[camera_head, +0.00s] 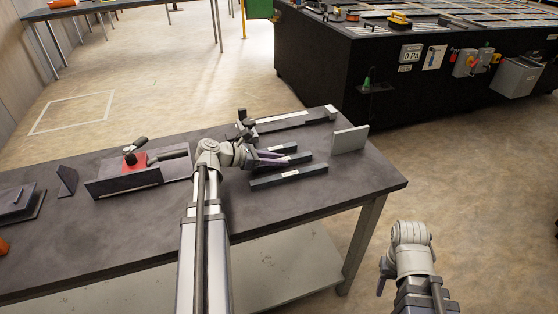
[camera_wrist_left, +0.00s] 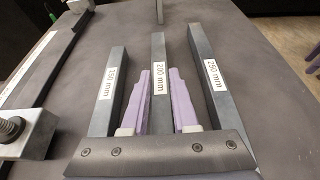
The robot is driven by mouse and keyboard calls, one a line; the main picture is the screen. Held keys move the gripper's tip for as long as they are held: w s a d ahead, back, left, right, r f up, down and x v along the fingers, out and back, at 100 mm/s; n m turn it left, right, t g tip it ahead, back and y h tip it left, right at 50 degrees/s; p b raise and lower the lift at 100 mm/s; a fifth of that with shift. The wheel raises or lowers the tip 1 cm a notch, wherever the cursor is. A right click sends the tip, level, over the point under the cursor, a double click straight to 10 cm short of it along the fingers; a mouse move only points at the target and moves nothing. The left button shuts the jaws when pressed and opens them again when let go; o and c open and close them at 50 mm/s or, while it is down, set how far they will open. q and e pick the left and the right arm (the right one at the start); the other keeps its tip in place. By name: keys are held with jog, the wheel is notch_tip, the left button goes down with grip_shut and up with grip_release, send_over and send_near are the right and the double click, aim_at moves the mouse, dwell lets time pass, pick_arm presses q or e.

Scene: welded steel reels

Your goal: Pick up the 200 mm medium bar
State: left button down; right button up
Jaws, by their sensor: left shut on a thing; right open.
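The 200 mm medium bar (camera_head: 303,156) is a dark steel bar with a white label, the middle of three parallel bars on the table. It also shows in the left wrist view (camera_wrist_left: 158,48), labelled "200 mm". My left gripper (camera_head: 274,158) has its purple fingers on either side of this bar and is shut on it; the fingers also show in the left wrist view (camera_wrist_left: 160,98). I cannot tell whether the bar is clear of the table. My right gripper (camera_head: 381,286) is open, apart from the table, over the floor at right; its fingers are partly hidden.
The 150 mm bar (camera_wrist_left: 109,95) and 250 mm bar (camera_wrist_left: 219,95) lie close on either side. A clamp (camera_head: 290,119) lies behind them, and a grey plate (camera_head: 350,140) stands upright at right. A red-and-black tool (camera_head: 135,160) and steel plates (camera_head: 22,204) occupy the table's left.

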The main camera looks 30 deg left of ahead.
notch_tip(320, 180, up, 10)
jog(key=p, duration=0.9)
jog(key=shift+p, duration=0.3)
